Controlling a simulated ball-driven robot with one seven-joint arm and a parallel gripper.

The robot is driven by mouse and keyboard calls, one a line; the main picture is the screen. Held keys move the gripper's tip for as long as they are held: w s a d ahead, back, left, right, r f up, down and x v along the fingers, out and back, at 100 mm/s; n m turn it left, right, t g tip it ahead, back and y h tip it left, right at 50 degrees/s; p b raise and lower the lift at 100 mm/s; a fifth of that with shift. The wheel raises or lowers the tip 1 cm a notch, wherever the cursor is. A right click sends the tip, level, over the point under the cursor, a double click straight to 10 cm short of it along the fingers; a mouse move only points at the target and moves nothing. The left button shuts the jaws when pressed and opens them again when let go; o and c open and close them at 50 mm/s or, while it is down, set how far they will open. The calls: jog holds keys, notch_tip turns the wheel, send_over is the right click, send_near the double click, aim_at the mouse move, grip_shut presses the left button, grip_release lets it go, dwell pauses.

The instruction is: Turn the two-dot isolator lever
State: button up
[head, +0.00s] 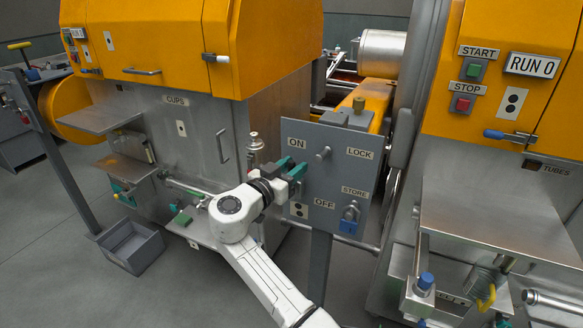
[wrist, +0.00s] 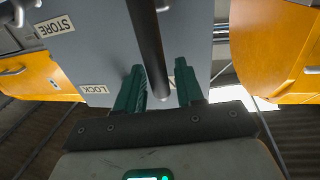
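The isolator panel (head: 338,178) is a grey upright plate marked ON, OFF, LOCK and STORE. A two-dot plate (head: 299,210) sits at its lower left, beside OFF. My gripper (head: 291,168) is at the panel's left side, between ON and OFF, its green fingers pointing at the panel. In the wrist view my gripper (wrist: 160,88) has its fingers apart. A dark rod, seemingly the lever (wrist: 148,45), runs down to between them, with no clear grip on it. In the head view my gripper hides most of the lever.
A blue padlock (head: 349,222) hangs below STORE and a metal peg (head: 323,153) sticks out near LOCK. The CUPS machine (head: 190,125) stands left, the RUN 0 machine (head: 500,75) right. A grey bin (head: 131,247) is on the floor; the left foreground floor is clear.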

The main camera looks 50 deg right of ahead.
grip_shut()
jog(key=shift+f+b, duration=0.1)
jog(key=shift+b, duration=0.25)
